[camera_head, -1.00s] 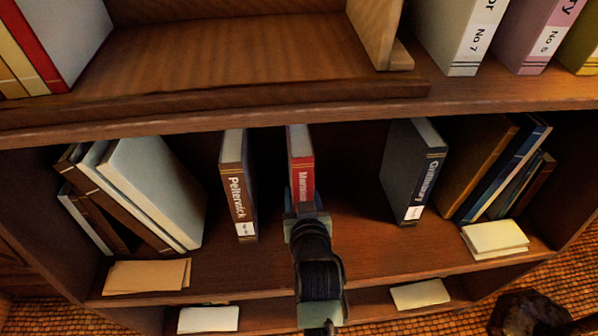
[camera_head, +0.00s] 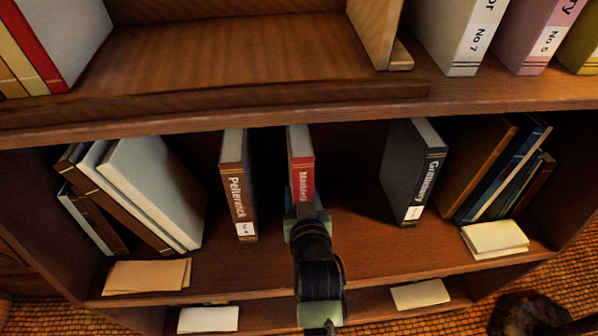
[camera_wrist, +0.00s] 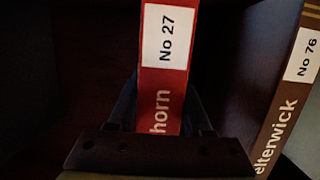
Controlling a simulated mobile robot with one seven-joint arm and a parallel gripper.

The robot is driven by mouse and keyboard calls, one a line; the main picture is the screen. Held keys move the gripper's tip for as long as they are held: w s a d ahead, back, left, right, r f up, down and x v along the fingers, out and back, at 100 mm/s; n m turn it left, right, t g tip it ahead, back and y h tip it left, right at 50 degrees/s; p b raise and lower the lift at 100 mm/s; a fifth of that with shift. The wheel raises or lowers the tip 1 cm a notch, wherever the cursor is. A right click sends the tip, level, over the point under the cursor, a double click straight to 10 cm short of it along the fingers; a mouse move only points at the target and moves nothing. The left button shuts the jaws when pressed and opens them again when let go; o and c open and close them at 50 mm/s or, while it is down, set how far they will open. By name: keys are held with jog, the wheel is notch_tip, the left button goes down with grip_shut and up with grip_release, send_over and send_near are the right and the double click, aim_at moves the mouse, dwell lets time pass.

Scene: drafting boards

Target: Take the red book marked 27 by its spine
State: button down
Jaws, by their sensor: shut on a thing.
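The red book marked No 27 (camera_head: 301,172) stands upright on the middle shelf, apart from its neighbours. Its red spine and white label show close up in the wrist view (camera_wrist: 163,85). My gripper (camera_head: 303,200) is at the lower part of the spine, with one finger on each side, and is shut on the book.
A dark Granbury book (camera_head: 413,175) stands to the right with more room. Leaning books (camera_head: 150,190) fill the left end. The upper shelf edge (camera_head: 300,105) overhangs the book.

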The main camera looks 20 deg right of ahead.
jog(key=shift+w+r, duration=0.1)
jog(key=shift+r, duration=0.2)
jog(key=shift+r, duration=0.1)
